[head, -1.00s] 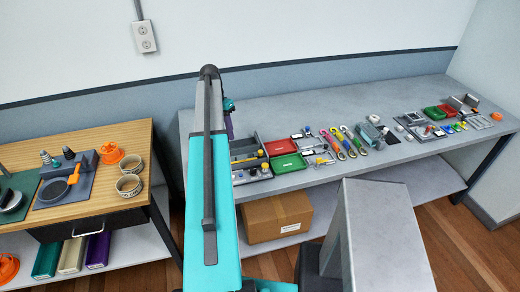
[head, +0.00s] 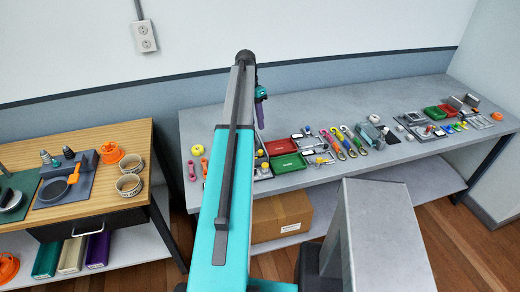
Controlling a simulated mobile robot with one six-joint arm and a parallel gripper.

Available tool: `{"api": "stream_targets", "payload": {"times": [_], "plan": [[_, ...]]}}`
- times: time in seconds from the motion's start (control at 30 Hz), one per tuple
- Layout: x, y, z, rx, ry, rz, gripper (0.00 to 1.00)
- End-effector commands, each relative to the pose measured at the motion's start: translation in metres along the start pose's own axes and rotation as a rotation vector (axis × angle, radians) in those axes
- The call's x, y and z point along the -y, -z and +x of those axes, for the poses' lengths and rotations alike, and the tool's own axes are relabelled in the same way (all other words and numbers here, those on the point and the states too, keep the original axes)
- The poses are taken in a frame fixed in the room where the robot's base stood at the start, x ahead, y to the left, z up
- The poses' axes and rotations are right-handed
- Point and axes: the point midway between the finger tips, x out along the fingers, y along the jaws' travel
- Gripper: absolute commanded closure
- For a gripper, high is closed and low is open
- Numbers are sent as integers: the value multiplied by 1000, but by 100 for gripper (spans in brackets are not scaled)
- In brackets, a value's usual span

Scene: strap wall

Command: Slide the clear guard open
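I cannot make out a clear guard in the head view; it is hidden or too small to tell. My arm reaches forward over the left part of the grey bench (head: 330,105). Beyond my arm's far end, only a small teal and purple part of my wrist and gripper (head: 261,105) shows, above the bench and behind the trays. The fingertips are too small and partly hidden, so I cannot see whether they are open or hold anything.
A red tray (head: 279,147) and a green tray (head: 288,164) lie just right of my arm. Several colored straps (head: 345,143) lie farther right. A pink part (head: 192,171) and a yellow-green ball (head: 198,150) sit left of my arm. A wooden table (head: 95,195) stands at left.

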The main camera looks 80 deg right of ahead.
Motion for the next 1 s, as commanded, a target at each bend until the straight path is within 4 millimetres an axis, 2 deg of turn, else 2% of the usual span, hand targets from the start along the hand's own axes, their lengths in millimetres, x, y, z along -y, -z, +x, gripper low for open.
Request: {"api": "stream_targets", "payload": {"times": [0.27, 1.0], "plan": [[0, 0, 27, 0, 0, 0, 63], [0, 0, 120, 0, 0, 0, 63]]}}
